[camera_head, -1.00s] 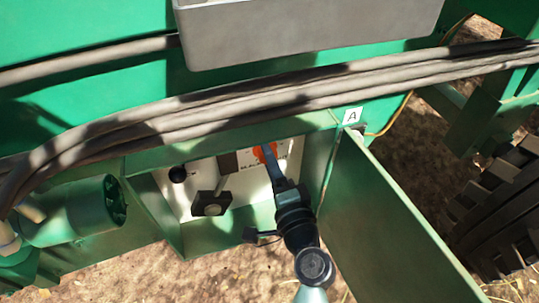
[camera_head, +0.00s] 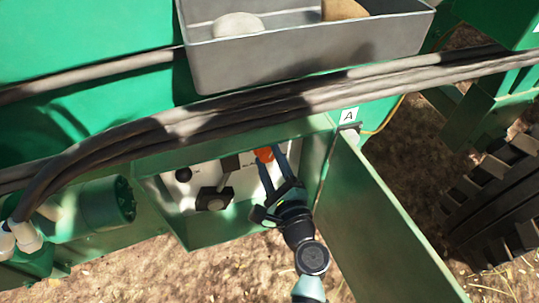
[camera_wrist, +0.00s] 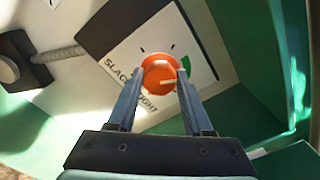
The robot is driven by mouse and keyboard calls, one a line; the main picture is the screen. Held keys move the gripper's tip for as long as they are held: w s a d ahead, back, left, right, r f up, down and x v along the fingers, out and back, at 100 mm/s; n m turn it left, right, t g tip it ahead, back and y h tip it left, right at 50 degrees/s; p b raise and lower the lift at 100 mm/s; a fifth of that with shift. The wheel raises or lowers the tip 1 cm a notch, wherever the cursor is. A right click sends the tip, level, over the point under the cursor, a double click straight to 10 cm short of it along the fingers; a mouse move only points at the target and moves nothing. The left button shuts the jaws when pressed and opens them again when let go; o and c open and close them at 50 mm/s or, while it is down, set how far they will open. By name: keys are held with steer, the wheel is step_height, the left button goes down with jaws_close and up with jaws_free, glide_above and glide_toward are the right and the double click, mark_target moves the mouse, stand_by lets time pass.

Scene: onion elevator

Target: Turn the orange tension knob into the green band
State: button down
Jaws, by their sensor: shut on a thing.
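The orange tension knob (camera_wrist: 158,68) sits on a white dial plate (camera_wrist: 122,48) marked SLACK and TIGHT. It also shows in the head view (camera_head: 264,154), partly hidden by my fingers. A pale pointer mark on the knob points right in the wrist view, towards the right finger. The green band (camera_wrist: 186,65) is a short arc right of the knob, partly behind that finger. Whether the mark lies within the band I cannot tell. My gripper (camera_wrist: 158,78) is shut on the knob, one finger on each side; it also shows in the head view (camera_head: 273,164).
The knob is inside a green recessed box with an open door (camera_head: 392,215) on its right. Thick cables (camera_head: 200,122) and a grey tray (camera_head: 300,60) are above.

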steer(key=shift+m, duration=0.4)
steer(key=shift+c, duration=1.5)
jaws_free()
steer(key=v, duration=1.3)
steer(key=shift+p, duration=0.45)
